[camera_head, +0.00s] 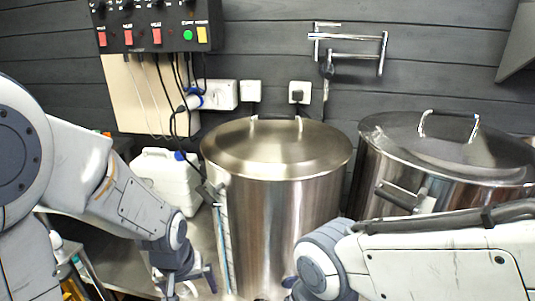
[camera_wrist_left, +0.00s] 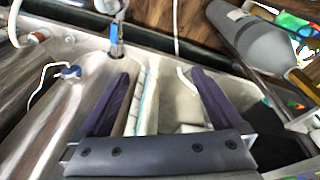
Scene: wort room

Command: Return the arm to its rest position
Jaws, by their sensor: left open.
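My left arm comes in from the left, bent downward. Its left gripper (camera_head: 188,284) hangs low at the bottom edge, left of the middle steel kettle (camera_head: 270,215). In the left wrist view the two dark fingers (camera_wrist_left: 162,82) stand wide apart, and nothing is held between them. A pale, ribbed surface lies beyond the gap; I cannot tell exactly what it is. My right arm reaches in from the right across the lower front of the kettles. Its gripper is out of frame.
A second lidded kettle (camera_head: 450,175) stands at the right. A white jug (camera_head: 168,178) sits behind my left arm. A control box (camera_head: 150,22) with hanging cables is on the dark plank wall. A grey cylinder (camera_wrist_left: 260,42) lies at the upper right of the wrist view.

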